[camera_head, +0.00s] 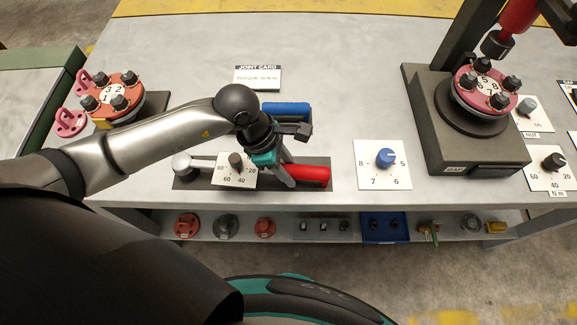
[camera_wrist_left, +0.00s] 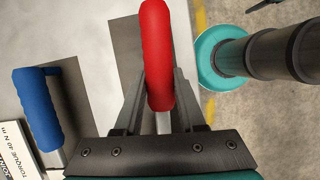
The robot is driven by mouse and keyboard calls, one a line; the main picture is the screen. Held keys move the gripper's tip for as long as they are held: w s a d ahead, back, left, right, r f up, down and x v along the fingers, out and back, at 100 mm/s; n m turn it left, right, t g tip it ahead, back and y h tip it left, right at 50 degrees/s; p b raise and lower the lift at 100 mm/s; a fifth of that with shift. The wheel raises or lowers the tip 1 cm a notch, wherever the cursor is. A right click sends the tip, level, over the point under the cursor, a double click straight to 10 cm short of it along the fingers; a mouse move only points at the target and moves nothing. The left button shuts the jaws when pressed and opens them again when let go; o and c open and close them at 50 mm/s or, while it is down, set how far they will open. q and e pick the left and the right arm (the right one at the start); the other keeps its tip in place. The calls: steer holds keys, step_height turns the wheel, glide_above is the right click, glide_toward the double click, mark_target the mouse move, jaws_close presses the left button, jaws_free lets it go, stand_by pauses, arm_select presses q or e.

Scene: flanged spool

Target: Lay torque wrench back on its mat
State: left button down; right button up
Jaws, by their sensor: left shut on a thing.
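The torque wrench has a red handle (camera_head: 310,174) and a pale metal head (camera_head: 183,164) at its left end. It lies lengthwise over a dark grey mat (camera_head: 322,160) near the table's front edge. I cannot tell whether it touches the mat. My left gripper (camera_head: 287,178) comes down from above and is shut on the handle. In the left wrist view the red handle (camera_wrist_left: 157,55) stands between my two fingers (camera_wrist_left: 160,112). A dial card (camera_head: 236,178) with a dark knob hides the wrench's middle. My right gripper is not in view.
A blue-handled tool (camera_head: 287,108) lies behind my gripper, near a joint card (camera_head: 257,77). A blue-knob dial plate (camera_head: 382,175) is to the right. A dark stand (camera_head: 468,150) holds a red flanged spool (camera_head: 486,90). Another red spool (camera_head: 118,90) is far left.

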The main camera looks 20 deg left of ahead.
arm_select(q)
steer(key=shift+c, duration=2.2)
jaws_free()
steer(key=shift+f, duration=0.1)
steer(key=shift+s, duration=0.1)
steer(key=v, duration=1.5)
steer(key=shift+p, duration=0.3)
